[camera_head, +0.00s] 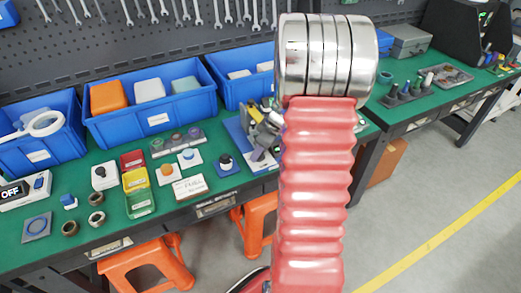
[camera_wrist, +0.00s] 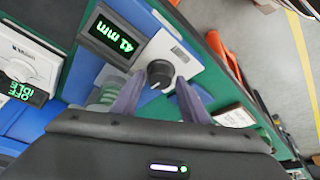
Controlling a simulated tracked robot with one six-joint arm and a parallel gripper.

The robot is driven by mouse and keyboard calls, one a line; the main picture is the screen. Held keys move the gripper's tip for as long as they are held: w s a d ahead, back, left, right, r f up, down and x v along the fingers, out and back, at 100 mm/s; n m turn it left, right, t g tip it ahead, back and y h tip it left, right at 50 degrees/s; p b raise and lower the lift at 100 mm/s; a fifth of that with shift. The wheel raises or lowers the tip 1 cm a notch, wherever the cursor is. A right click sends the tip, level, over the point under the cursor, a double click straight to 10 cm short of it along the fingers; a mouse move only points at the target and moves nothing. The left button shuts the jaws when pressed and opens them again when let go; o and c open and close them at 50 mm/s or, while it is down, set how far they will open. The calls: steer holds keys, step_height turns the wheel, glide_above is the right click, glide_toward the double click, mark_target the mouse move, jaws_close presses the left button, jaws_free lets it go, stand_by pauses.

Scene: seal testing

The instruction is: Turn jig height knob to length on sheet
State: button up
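The jig height knob (camera_wrist: 159,73) is dark and round on a light plate (camera_wrist: 173,50) in the wrist view. Beside it a dark display (camera_wrist: 113,38) reads 41 mm in green. My gripper (camera_wrist: 160,82) is open, with its two purple-grey fingers on either side of the knob. A gap seems to show on both sides; contact is not clear. In the head view my gripper (camera_head: 262,122) is over the blue-based jig (camera_head: 237,133), partly hidden by my arm. A white card with handwriting, likely the sheet (camera_head: 190,188), lies on the green bench; its writing is too small to read.
Blue bins (camera_head: 152,117) line the back of the bench (camera_head: 100,238). Knob and button blocks, colored trays (camera_head: 138,204) and dark rings (camera_head: 97,219) lie left of the jig. An instrument (camera_wrist: 28,60) with a display reading OFF and IDLE is at left in the wrist view.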

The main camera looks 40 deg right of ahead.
steer(key=c, duration=0.7)
steer(key=shift+d, duration=0.1)
steer(key=shift+c, duration=0.5)
steer(key=shift+m, duration=0.4)
steer(key=shift+a+m+h, duration=0.2)
steer(key=shift+m+h, duration=0.4)
steer(key=shift+m, duration=0.4)
steer(key=shift+a+m+h, duration=0.1)
steer(key=shift+m+h, duration=0.8)
steer(key=shift+m, duration=1.5)
steer(key=shift+w+m+g+h, duration=0.1)
steer(key=shift+m+g+h, duration=0.35)
steer(key=shift+m, duration=0.9)
steer(key=shift+w+m+g+h, duration=0.1)
steer(key=shift+m+g+h, duration=0.3)
steer(key=shift+m, duration=0.95)
steer(key=shift+a+m+g+h, duration=0.1)
steer(key=shift+m+g+h, duration=0.3)
steer(key=shift+m, duration=1.05)
steer(key=shift+m+g+h, duration=0.1)
steer(key=shift+m+g, duration=0.55)
steer(key=shift+m, duration=0.8)
